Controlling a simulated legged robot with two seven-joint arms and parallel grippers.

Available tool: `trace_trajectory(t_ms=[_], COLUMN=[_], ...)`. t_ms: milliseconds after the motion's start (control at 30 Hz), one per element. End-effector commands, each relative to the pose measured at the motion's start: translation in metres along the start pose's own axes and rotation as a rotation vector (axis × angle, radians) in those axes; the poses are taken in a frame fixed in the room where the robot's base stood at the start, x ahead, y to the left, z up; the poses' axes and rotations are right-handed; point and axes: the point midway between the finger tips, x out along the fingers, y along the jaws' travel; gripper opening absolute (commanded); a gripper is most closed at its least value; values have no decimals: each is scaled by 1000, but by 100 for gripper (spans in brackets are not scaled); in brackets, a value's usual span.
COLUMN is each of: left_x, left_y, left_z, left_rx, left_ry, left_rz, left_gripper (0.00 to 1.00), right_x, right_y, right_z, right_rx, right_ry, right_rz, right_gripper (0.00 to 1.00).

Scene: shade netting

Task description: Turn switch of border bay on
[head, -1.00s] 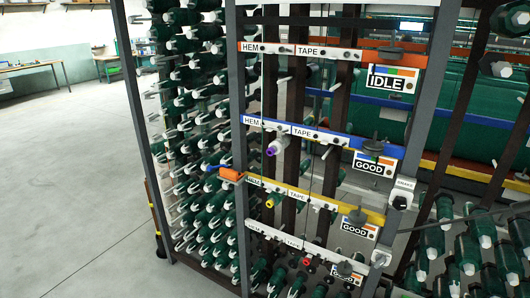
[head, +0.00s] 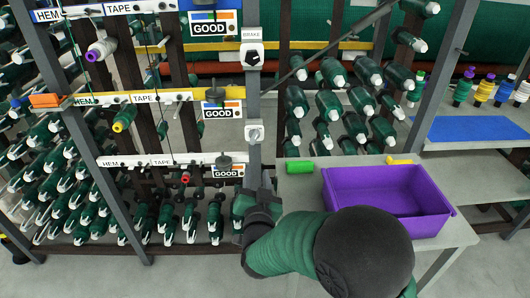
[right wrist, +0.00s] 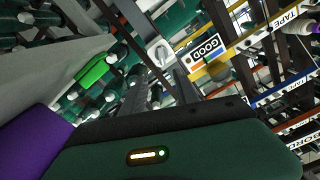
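A white switch box labelled BRAKE (head: 252,55), with a black knob, is on the grey post in the head view. A second, lower white box (head: 254,131) with a light knob is on the same post; no label is readable on it. A sign reading "BORD", cut off (right wrist: 302,118), shows at the right edge of the right wrist view; no border sign is readable in the head view. My right gripper (head: 257,208) is at the post's lower part, below both boxes. My left gripper is not in view.
Racks of green spools and HEM and TAPE rails (head: 135,160) fill the left. A blue mat (head: 480,129) lies on the far right table.

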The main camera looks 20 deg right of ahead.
Motion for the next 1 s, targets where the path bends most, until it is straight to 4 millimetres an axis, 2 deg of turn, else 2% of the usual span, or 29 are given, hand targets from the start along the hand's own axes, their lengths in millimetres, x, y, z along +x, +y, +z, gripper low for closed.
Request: trace_trajectory(t_ms=[400,600,733,967,1000], left_x=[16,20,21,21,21], left_y=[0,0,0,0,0], left_z=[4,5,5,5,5], left_rx=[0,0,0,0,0], left_ry=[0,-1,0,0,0], left_rz=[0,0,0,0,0], left_gripper=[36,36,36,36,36], right_x=[106,144,154,155,155], right_y=[0,0,-1,-1,-1], right_z=[2,1,0,0,0], right_rx=[-4,-4,-5,-5,-5], right_ry=[-1,-2,-3,-4,-4], right_rz=[0,-1,-1,-1,-1], right_gripper=[36,36,36,36,34])
